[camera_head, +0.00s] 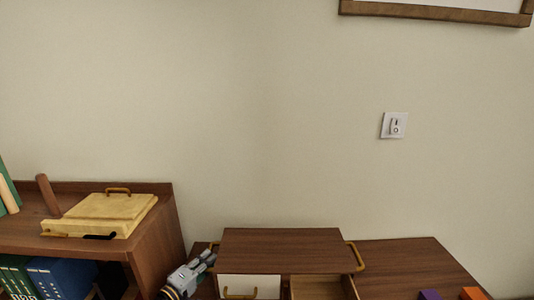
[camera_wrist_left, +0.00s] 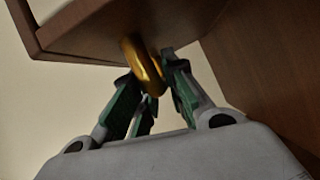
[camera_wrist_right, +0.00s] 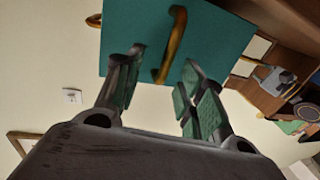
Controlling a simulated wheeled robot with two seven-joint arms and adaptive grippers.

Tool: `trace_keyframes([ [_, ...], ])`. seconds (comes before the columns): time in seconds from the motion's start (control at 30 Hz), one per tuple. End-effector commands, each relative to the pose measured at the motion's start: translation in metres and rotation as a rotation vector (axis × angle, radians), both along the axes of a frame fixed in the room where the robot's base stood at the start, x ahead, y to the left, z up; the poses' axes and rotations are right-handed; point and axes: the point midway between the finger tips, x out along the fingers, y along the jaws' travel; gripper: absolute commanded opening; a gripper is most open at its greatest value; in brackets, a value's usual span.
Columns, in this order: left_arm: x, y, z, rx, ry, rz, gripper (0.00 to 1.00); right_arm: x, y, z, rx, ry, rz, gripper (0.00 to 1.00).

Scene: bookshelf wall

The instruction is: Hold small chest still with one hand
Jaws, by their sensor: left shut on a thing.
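The small chest (camera_head: 280,250) stands at the lower middle of the head view, with a brown top, a white drawer front (camera_head: 250,287) at left, an open-topped compartment (camera_head: 318,287) at right and gold side handles. My left gripper (camera_head: 207,256) is at the chest's left side. In the left wrist view its fingers (camera_wrist_left: 153,85) are shut on a gold handle (camera_wrist_left: 143,65) under a brown board. My right gripper (camera_wrist_right: 160,80) shows only in its wrist view. Its fingers are apart, with a gold handle (camera_wrist_right: 176,45) of a teal panel (camera_wrist_right: 215,40) between or just beyond them.
A brown shelf (camera_head: 150,225) at left carries a yellow box (camera_head: 105,213) with a gold handle, and blue and green books (camera_head: 60,277) below. Purple (camera_head: 429,295) and orange (camera_head: 473,293) blocks sit at lower right. The brown surface (camera_head: 410,262) right of the chest has bare room.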

Motion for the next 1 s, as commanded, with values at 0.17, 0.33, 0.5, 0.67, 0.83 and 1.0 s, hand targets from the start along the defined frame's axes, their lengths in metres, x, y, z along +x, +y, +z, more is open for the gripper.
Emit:
trace_keyframes([
  [0.17,-0.0002,0.0022,-0.0045,0.004,0.010,0.002,0.00,0.0000,0.0000,0.0013,0.000,0.000,0.000,0.39],
  [0.33,0.0000,0.0025,-0.0032,0.004,0.009,0.003,0.18,0.0000,0.0000,0.0021,0.000,0.000,0.000,0.39],
  [0.5,0.0003,0.0020,-0.0014,0.003,0.005,0.003,0.39,0.0000,0.0000,0.0019,0.000,0.000,0.000,0.39],
  [0.67,0.0004,0.0014,0.0002,0.001,0.002,0.002,0.39,0.0000,0.0000,0.0020,0.000,0.000,0.000,0.39],
  [0.83,0.0002,0.0012,0.0010,0.000,0.000,0.002,0.39,0.0000,0.0000,0.0021,0.000,0.000,0.000,0.39],
  [1.0,-0.0025,0.0026,0.0012,0.000,0.000,0.002,0.39,0.0000,0.0000,0.0021,0.000,0.000,0.000,0.39],
])
